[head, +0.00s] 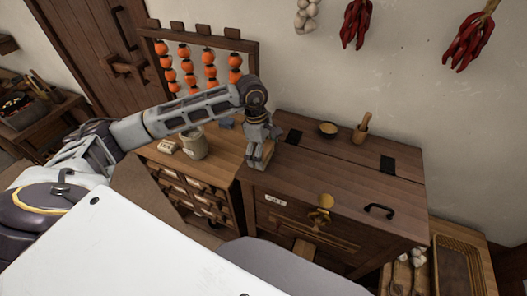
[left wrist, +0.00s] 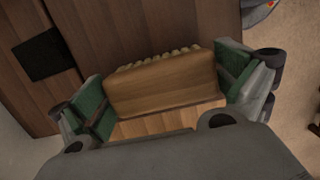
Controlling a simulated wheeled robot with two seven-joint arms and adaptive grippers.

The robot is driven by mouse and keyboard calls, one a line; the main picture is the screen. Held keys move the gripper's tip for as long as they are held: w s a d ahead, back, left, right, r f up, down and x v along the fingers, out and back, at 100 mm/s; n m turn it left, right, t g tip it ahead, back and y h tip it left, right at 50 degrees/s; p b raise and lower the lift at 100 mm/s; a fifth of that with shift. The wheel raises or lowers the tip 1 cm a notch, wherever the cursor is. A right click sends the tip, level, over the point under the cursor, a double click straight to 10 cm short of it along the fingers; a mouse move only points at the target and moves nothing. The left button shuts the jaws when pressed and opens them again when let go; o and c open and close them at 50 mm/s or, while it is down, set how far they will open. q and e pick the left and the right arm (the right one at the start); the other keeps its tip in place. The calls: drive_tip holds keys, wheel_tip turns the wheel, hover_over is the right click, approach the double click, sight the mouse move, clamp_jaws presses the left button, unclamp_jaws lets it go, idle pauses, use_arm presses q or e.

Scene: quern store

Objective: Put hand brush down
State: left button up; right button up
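The hand brush (left wrist: 165,85) is a light wooden block with a row of pale bristles along one edge. In the left wrist view it lies between the green-padded fingers of my left gripper (left wrist: 165,88), which are closed on its two ends. In the head view my left gripper (head: 260,158) points down at the left end of the dark wooden chest (head: 320,185), beside the lower cabinet top. The brush is mostly hidden there by the fingers. I cannot tell whether the brush touches the wood beneath. My right gripper is not in view.
A pot (head: 194,144) and a small pale block (head: 168,146) stand on the cabinet (head: 215,168). A rack of orange fruits (head: 205,62) stands behind.

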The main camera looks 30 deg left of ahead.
use_arm(q)
drive_tip(key=shift+r, duration=0.2)
wheel_tip(320, 180, up, 12)
drive_tip(key=a+b, duration=0.1)
drive_tip(key=b, duration=0.1)
drive_tip(key=shift+a, duration=0.4)
idle(0.3)
drive_tip(key=shift+f, duration=0.15)
idle(0.6)
